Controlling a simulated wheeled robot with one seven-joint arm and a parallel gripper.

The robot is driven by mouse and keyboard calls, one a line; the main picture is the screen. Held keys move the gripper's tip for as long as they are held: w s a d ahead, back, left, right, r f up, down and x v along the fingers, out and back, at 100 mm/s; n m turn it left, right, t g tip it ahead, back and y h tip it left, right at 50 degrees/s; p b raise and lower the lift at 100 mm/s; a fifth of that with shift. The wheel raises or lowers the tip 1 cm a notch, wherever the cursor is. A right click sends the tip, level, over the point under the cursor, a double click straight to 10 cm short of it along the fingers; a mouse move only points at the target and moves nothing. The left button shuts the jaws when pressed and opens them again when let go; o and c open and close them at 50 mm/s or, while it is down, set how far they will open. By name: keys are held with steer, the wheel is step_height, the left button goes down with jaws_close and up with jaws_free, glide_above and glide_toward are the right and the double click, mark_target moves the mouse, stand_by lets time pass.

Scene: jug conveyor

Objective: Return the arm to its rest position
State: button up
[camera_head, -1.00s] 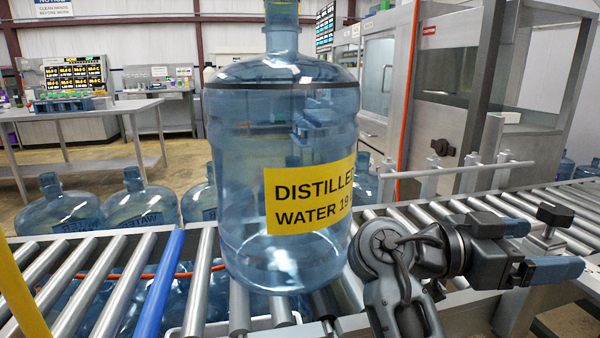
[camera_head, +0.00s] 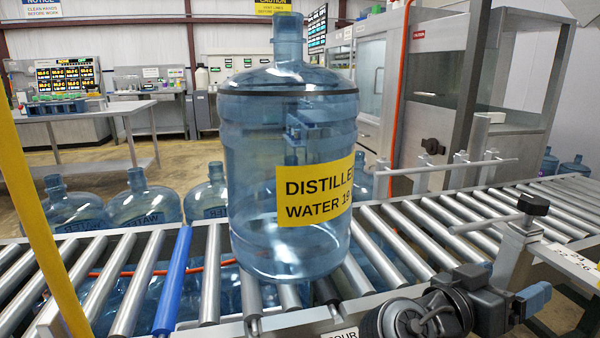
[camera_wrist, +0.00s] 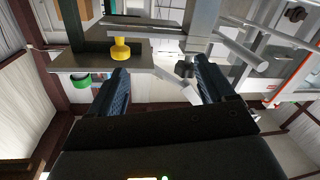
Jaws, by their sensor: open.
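My gripper (camera_head: 528,300) is at the lower right of the head view, in front of the conveyor's near edge. It points to the right, and its arm link is partly cut off by the bottom of the picture. The wrist view shows my gripper (camera_wrist: 160,84) with its two dark fingers apart and nothing between them. A large blue water jug (camera_head: 290,225) with a yellow label stands upright on the rollers, to the left of my gripper and apart from it.
The roller conveyor (camera_head: 385,228) runs across the view. A blue roller (camera_head: 172,285) and a yellow post (camera_head: 35,205) are at the left. A clamp post with a black knob (camera_head: 533,205) stands just above my gripper. Several jugs (camera_head: 145,203) stand behind the conveyor.

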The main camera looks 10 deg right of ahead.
step_height(320, 180, down, 7)
steer(key=s+n+t+y+p, duration=0.1)
steer(key=s+n+t+y, duration=0.15)
steer(key=n+t, duration=0.3)
steer(key=s+a+f+n+t+y+p, duration=0.3)
steer(key=s+a+f+n+t+y, duration=0.1)
steer(key=s+a+f+n+y, duration=0.55)
steer(key=s+a+r+m+t+y+p, duration=0.1)
steer(key=s+a+r+y, duration=0.1)
steer(key=s+r, duration=0.5)
steer(key=s+a+r+m+t+y+p, duration=0.1)
steer(key=s+a+r+y+p, duration=0.1)
steer(key=s+r, duration=0.5)
steer(key=s+a+y, duration=0.1)
steer(key=s+a, duration=0.1)
steer(key=s, duration=0.3)
steer(key=shift+s+a+r+y+p, duration=0.25)
steer(key=shift+s+a+y+p, duration=0.05)
